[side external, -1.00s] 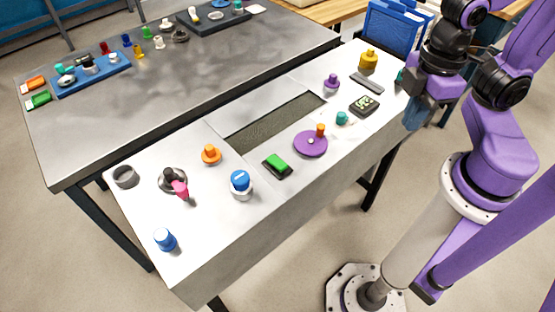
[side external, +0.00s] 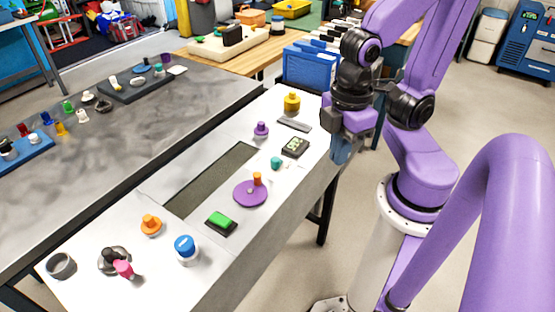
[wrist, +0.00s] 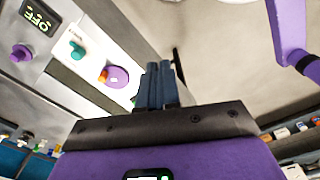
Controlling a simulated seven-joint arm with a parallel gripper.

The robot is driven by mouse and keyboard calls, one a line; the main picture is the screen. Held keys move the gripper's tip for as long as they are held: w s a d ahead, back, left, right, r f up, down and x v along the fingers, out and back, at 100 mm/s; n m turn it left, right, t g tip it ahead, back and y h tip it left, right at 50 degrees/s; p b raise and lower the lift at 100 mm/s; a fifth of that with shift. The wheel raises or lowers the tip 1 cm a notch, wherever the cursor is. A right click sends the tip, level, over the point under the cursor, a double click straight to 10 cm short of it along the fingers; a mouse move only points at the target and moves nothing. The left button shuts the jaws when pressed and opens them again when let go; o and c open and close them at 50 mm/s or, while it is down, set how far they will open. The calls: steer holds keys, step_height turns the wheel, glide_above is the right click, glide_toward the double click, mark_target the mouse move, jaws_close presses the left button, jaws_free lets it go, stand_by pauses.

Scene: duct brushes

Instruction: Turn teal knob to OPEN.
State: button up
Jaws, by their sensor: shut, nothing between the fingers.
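The teal knob (side external: 277,162) stands on the white worktop panel, between the purple disc and the small display. Small marks lie on the panel beside it, too small to read. It also shows at the upper left of the wrist view (wrist: 77,50), left of the fingers. My gripper (side external: 341,155) is at the panel's right edge in the side view, to the right of the knob and apart from it. In the wrist view its blue-grey fingers (wrist: 158,85) are together and empty. The knob's pointing direction cannot be told.
A purple disc (side external: 250,194) with an orange peg is near the teal knob. A small display (side external: 295,147) shows green characters. A purple knob (side external: 261,131), a yellow knob (side external: 292,103) and a green switch (side external: 221,220) also stand on the panel. Free floor lies right of the panel.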

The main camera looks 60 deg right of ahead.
steer(key=o, duration=0.5)
steer(key=shift+w, duration=0.1)
steer(key=o, duration=0.4)
steer(key=shift+w+m, duration=0.35)
steer(key=shift+m, duration=0.15)
steer(key=shift+c, duration=0.2)
steer(key=m, duration=2.1)
glide_above(275, 159)
step_height(275, 159, down, 18)
steer(key=shift+r, duration=0.1)
steer(key=shift+c, duration=0.4)
jaws_close()
